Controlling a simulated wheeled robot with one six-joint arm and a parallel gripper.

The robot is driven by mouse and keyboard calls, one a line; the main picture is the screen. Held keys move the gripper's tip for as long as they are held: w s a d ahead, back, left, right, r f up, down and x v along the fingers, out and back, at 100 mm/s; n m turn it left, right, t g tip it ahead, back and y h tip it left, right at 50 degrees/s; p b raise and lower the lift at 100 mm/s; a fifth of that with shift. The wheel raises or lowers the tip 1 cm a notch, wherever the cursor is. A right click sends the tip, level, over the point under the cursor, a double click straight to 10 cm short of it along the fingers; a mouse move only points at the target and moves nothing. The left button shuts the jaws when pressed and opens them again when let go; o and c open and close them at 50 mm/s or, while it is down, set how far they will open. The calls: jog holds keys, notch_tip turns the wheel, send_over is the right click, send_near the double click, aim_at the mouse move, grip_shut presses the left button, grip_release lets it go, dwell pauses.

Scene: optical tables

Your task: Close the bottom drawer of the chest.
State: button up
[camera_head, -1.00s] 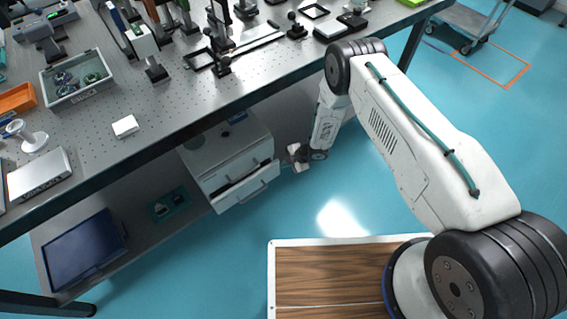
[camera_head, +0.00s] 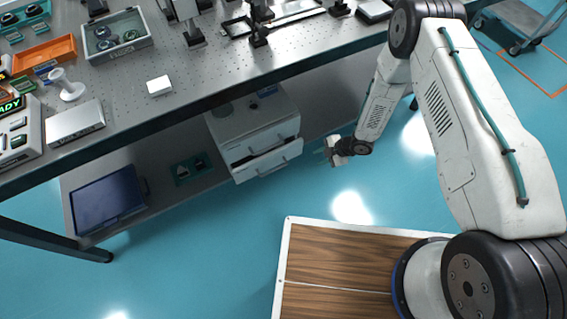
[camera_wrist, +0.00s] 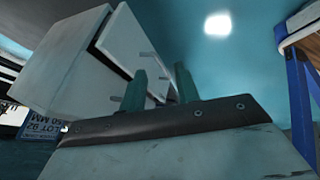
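The white chest (camera_head: 227,129) stands on the shelf under the optical table. Its bottom drawer (camera_head: 267,162) is pulled out a little, with a dark gap showing above its front. The top drawer (camera_head: 262,139) looks shut. Both fronts have bar handles. My gripper (camera_head: 324,151) is right of the chest, apart from the drawer fronts and low over the blue floor. In the wrist view, the gripper's two green fingers (camera_wrist: 160,88) are spread with nothing between them. The chest (camera_wrist: 70,65) appears tilted behind them at the left, its handles sticking out toward the fingers.
The table top (camera_head: 225,80) overhangs the chest. A dark flat panel (camera_head: 107,200) and a teal tray (camera_head: 193,168) lie on the shelf left of the chest. The floor (camera_head: 225,215) in front of the chest is clear. My wood-topped base is at the lower right.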

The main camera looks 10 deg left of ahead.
jog(key=s+a+f+y, duration=0.1)
jog(key=s+a+f, duration=0.5)
jog(key=s+f, duration=0.15)
jog(key=n+t+y, duration=0.5)
jog(key=t+y, duration=0.1)
jog(key=t, duration=0.1)
send_near(274, 170)
jog(key=x, duration=1)
jog(key=shift+a+f, duration=0.1)
jog(key=shift+f, duration=0.15)
